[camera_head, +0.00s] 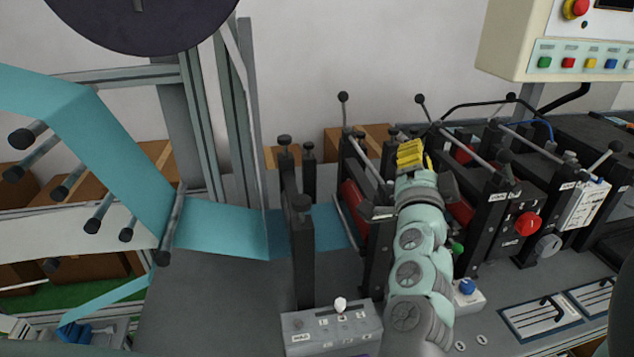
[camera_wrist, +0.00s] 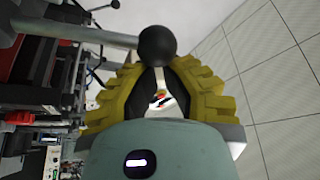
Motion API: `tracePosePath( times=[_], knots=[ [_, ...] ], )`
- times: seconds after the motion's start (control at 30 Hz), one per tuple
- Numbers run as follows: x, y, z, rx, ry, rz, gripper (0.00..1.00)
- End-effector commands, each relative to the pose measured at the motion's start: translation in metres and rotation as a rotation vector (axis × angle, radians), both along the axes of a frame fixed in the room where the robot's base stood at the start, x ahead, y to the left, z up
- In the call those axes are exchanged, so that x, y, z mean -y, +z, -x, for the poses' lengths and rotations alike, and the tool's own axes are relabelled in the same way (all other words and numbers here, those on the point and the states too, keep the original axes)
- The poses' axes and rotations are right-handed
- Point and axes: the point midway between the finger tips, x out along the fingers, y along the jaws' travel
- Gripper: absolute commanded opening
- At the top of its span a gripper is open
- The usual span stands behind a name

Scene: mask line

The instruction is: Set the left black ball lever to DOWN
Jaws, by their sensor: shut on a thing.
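The left black ball lever shows in the head view as a grey crossbar (camera_head: 366,160) with a far arm standing upright and a black ball (camera_head: 343,97) on top. Its near end is hidden behind my gripper. My gripper (camera_head: 411,153), with yellow ribbed fingers, is at that near end. In the wrist view, a black ball (camera_wrist: 158,46) sits at the tips of the yellow fingers, and the gripper (camera_wrist: 157,75) is shut on it. The grey crossbar (camera_wrist: 80,32) runs left from near the ball.
The middle lever's balls (camera_head: 420,99) (camera_head: 505,157) and the right lever's near ball (camera_head: 615,146) stand to the right. Black posts (camera_head: 303,250) and a blue web (camera_head: 215,228) are on the left. A grey switch box (camera_head: 332,330) stands in front.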

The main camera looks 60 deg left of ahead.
Motion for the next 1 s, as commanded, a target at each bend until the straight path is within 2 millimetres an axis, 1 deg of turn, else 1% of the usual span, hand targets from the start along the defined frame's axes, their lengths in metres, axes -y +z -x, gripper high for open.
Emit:
tracePosePath(
  times=[0.03, 0.2, 0.4, 0.63, 1.0],
  knots=[
    [-0.005, -0.009, 0.008, 0.04, 0.013, 0.024, 0.0],
    [-0.011, -0.009, 0.022, 0.165, 0.012, 0.079, 0.0],
    [-0.016, -0.01, 0.034, 0.277, 0.012, 0.126, 0.0],
    [-0.018, -0.009, 0.041, 0.353, 0.008, 0.154, 0.0],
    [-0.019, -0.007, 0.044, 0.379, 0.006, 0.162, 0.0]
  ],
)
